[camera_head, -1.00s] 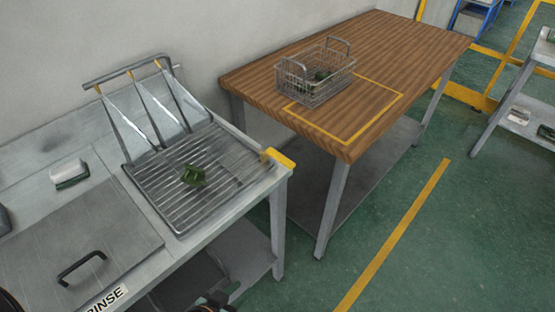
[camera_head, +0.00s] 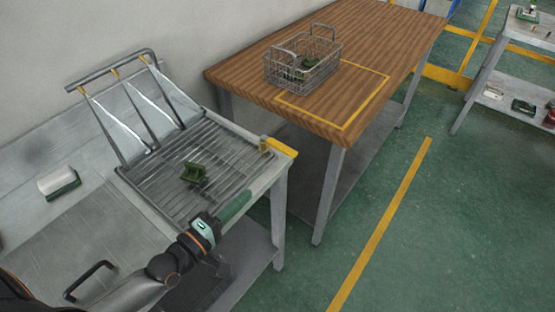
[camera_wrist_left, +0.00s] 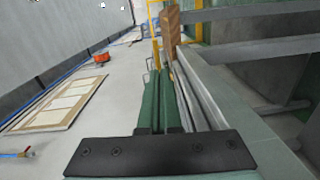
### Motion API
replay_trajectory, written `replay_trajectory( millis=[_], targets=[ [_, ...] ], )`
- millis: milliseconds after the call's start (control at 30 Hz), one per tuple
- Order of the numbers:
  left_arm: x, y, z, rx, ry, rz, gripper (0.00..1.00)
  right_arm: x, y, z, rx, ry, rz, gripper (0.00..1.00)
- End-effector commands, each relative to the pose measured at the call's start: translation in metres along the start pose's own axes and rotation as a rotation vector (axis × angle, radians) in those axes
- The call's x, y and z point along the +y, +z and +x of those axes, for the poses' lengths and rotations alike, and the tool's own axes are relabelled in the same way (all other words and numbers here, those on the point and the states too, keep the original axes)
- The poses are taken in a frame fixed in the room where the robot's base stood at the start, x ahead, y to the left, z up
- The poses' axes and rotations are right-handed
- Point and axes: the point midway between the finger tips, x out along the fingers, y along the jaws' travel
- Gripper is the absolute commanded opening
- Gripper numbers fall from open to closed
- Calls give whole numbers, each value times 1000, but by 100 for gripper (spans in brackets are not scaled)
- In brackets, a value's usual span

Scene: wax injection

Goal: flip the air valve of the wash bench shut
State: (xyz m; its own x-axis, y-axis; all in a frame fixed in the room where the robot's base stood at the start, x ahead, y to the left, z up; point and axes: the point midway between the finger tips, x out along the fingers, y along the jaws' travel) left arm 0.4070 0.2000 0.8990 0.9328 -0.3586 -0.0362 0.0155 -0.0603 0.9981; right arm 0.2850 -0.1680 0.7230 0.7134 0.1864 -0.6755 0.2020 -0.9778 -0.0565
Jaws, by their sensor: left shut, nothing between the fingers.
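At the right corner of the wash bench (camera_head: 130,205) is a flat yellow bar (camera_head: 281,148) with a short brass-coloured post (camera_head: 264,145) at its left end. They look like the air valve and its lever, but I cannot be sure. My left gripper (camera_head: 249,194) has green fingers, shut and empty, by the bench's right front edge, apart from the yellow bar and nearer to me. In the left wrist view the shut fingers (camera_wrist_left: 158,75) point along a metal edge toward a brown upright post (camera_wrist_left: 170,28). My right gripper is not in view.
A green part (camera_head: 193,173) lies on the bench's slatted rack, below a tube frame (camera_head: 110,68). A white and green block (camera_head: 59,183) sits at left. A wooden table (camera_head: 235,75) carries a wire basket (camera_head: 301,72). Green floor (camera_head: 440,240) is open at right.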

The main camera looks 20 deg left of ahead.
Motion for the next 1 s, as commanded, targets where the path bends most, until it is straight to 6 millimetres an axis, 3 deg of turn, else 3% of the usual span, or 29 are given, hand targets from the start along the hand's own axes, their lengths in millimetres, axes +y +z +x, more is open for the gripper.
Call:
replay_trajectory(
  millis=[567, 767, 1000],
  targets=[
    [4, -9, 2, 20, 36, -51, 0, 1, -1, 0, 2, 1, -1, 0],
    [6, -10, 23, 21, 39, -50, 0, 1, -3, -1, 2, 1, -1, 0],
    [8, -10, 67, 21, 38, -50, 0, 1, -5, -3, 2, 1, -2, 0]
  ],
)
